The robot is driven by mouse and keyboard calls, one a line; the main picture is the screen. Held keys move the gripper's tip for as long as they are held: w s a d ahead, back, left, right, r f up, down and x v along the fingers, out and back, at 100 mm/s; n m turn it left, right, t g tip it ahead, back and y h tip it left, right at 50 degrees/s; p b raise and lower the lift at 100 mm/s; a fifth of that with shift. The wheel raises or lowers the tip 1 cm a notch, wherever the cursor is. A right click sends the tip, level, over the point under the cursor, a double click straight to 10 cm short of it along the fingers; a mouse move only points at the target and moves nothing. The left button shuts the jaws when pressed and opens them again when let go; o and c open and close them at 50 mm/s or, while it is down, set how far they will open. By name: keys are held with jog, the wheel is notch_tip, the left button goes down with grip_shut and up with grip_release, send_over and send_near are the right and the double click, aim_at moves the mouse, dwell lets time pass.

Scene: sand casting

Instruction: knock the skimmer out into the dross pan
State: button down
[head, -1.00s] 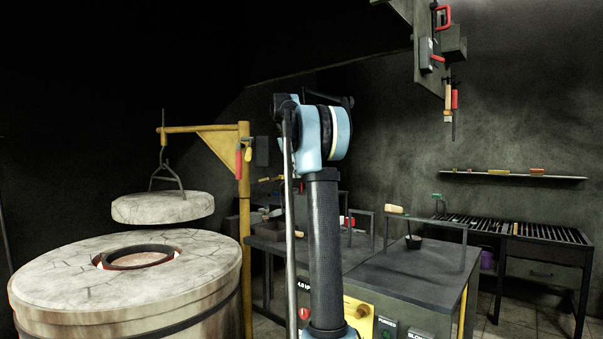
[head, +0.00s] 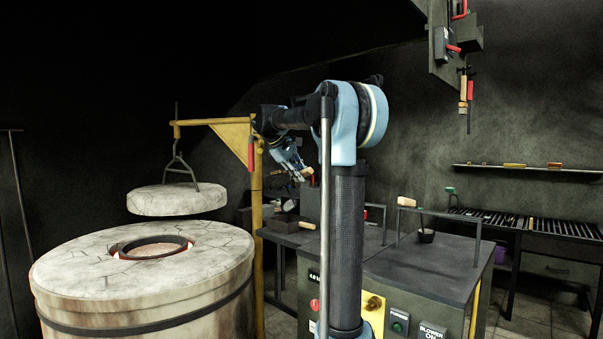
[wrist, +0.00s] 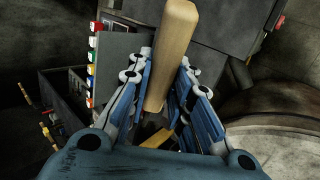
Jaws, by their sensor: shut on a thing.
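My gripper (head: 291,158) reaches out behind the arm's upper joint, above the far end of the workbench. In the wrist view, its blue fingers (wrist: 166,78) are closed around a pale wooden handle, which I take as the skimmer's (wrist: 174,40). In the head view a short piece of the handle (head: 307,173) shows beside the fingers. The skimmer's metal end cannot be made out in either view. A dark, box-like pan (head: 284,224), possibly the dross pan, sits low at the bench's left end, below the gripper. Its contents are hidden.
The round furnace (head: 150,285) stands at left with its top opening uncovered. Its lid (head: 178,200) hangs from a yellow crane post (head: 257,215). The bench (head: 425,270) carries a metal rack and a small dark cup (head: 426,236). Slatted tables (head: 550,230) stand at right.

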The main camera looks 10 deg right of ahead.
jog(key=s+a+f+t+h, duration=0.3)
jog(key=s+a+f+h, duration=0.1)
jog(key=f, duration=0.3)
jog(key=shift+a, duration=0.5)
dwell(0.3)
dwell(0.7)
notch_tip(320, 180, up, 3)
jog(key=g+y, duration=0.3)
jog(key=y, duration=0.2)
jog(key=g+y, duration=0.3)
jog(key=y, duration=0.3)
jog(key=shift+r, duration=0.1)
dwell(0.3)
